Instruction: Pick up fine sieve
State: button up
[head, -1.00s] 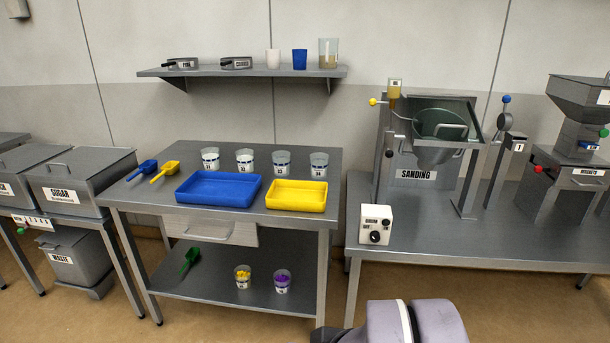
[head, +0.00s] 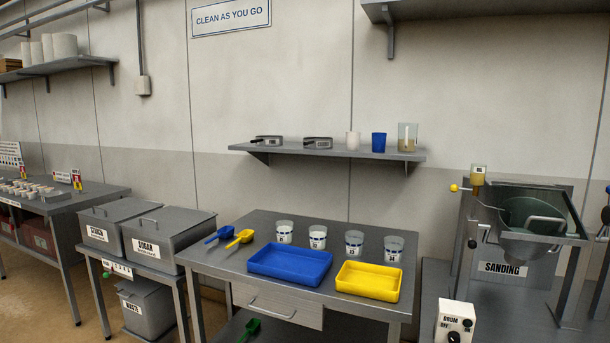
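The fine sieve (head: 267,141) is a small, dark, shallow round pan at the left end of the wall shelf (head: 330,151). Its short handle points left, and its label is too small to read clearly now. A second, similar sieve (head: 318,143) sits just to its right, labelled as coarse. My gripper is not in view, so I cannot see its state.
Right of the sieves stand a white cup (head: 352,141), a blue cup (head: 379,142) and a beaker (head: 407,138). Below is a steel table (head: 220,262) with a blue tray (head: 290,264), yellow tray (head: 368,281), scoops and several labelled cups. The sanding machine (head: 515,240) stands right.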

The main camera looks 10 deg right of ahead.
aim_at(261, 140)
jog(key=i+j+u, duration=0.4)
jog(key=i, duration=0.2)
jog(key=i+j+u, duration=0.2)
jog(key=i+u, duration=0.25)
jog(key=i, duration=0.2)
jog(key=i+u, duration=0.4)
jog(key=i, duration=0.2)
jog(key=i+l+u, duration=0.25)
jog(key=i+u, duration=0.15)
jog(key=i, duration=0.25)
